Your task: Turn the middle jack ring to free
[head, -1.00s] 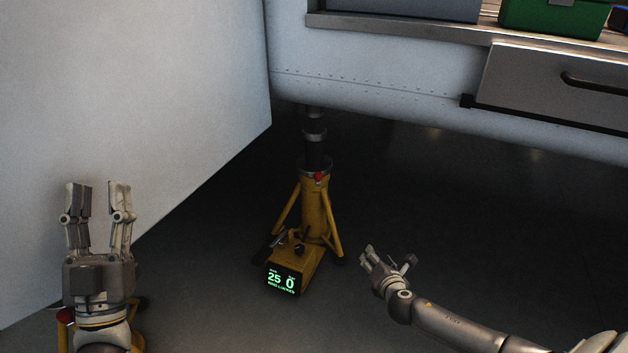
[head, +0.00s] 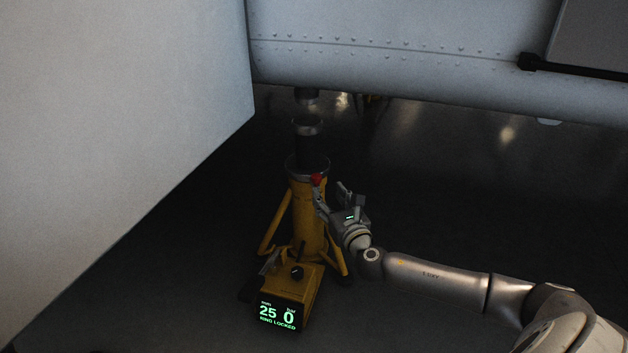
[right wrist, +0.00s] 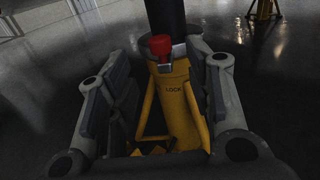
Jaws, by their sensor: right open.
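The yellow jack (head: 307,215) stands on the dark floor under the aircraft, with a dark column rising from a grey ring (head: 308,165) at its top. A red knob (head: 317,180) sits on the ring. The control box display (head: 279,316) reads 25, 0 and RING LOCKED. My right gripper (head: 330,190) is open beside the upper jack. No contact shows. My left gripper is out of view.
A large pale panel (head: 120,130) fills the left side. The riveted aircraft belly (head: 400,60) hangs above the jack. Another yellow stand (right wrist: 264,8) shows far back in the right wrist view. The floor right of the jack is open.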

